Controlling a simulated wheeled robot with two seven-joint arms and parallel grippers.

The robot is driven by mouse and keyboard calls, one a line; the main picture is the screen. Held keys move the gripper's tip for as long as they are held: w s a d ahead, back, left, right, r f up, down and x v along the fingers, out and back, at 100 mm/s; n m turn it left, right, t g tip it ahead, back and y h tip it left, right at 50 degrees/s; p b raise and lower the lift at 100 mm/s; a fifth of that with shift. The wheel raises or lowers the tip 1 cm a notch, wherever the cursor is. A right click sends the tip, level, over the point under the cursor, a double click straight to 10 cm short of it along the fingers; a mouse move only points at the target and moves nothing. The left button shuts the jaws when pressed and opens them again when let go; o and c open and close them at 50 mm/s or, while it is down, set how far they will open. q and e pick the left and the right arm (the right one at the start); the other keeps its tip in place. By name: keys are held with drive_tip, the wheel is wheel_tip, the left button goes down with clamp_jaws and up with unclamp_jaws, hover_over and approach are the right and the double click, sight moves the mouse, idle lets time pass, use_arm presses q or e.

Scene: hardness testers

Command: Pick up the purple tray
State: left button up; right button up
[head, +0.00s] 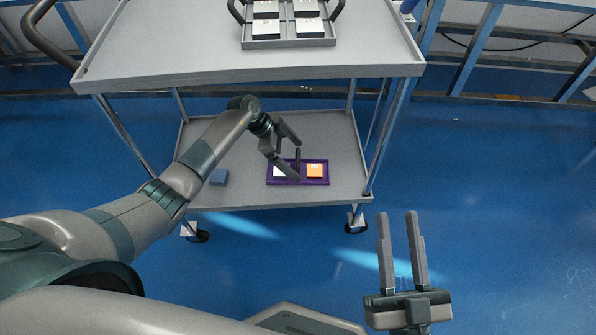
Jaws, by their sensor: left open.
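The purple tray (314,182) lies on the lower shelf of a grey cart, right of the shelf's middle. It holds an orange block (314,170) on its right side and a white block (280,170) on its left side. My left gripper (298,165) is open above the tray's left part, and its fingers hide some of the tray and the white block. I cannot tell whether the fingers touch the tray. My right gripper (402,225) is open and empty, right of the cart over the blue floor.
The cart's upper shelf (200,50) overhangs the lower shelf (240,195) and carries a grey tray (290,43) with several white blocks. Cart posts (382,135) flank the lower shelf. The floor at right is clear.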

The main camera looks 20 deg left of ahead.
sight(309, 170)
use_arm(q)
drive_tip(key=shift+d+f, duration=0.1)
drive_tip(key=shift+f, duration=0.1)
use_arm(e)
drive_tip(key=shift+s+r, duration=0.15)
drive_tip(key=shift+r, duration=0.1)
use_arm(q)
drive_tip(key=shift+d+f, duration=0.35)
drive_tip(key=b+x, duration=0.2)
drive_tip(key=x, duration=0.1)
drive_tip(key=shift+s+d+f, duration=0.1)
drive_tip(key=shift+d+f, duration=0.05)
drive_tip(key=shift+d, duration=0.1)
drive_tip(key=shift+d+f, duration=0.25)
drive_tip(key=shift+f, duration=0.05)
use_arm(e)
drive_tip(key=r+t, duration=0.1)
drive_tip(key=s+d+r+t, duration=0.1)
drive_tip(key=r, duration=0.1)
drive_tip(key=r+t+y, duration=0.1)
drive_tip(key=r+t, duration=0.1)
drive_tip(key=shift+s+d+r, duration=0.2)
drive_tip(key=shift+s+d, duration=0.05)
drive_tip(key=shift+d, duration=0.05)
use_arm(q)
drive_tip(key=c, duration=1.2)
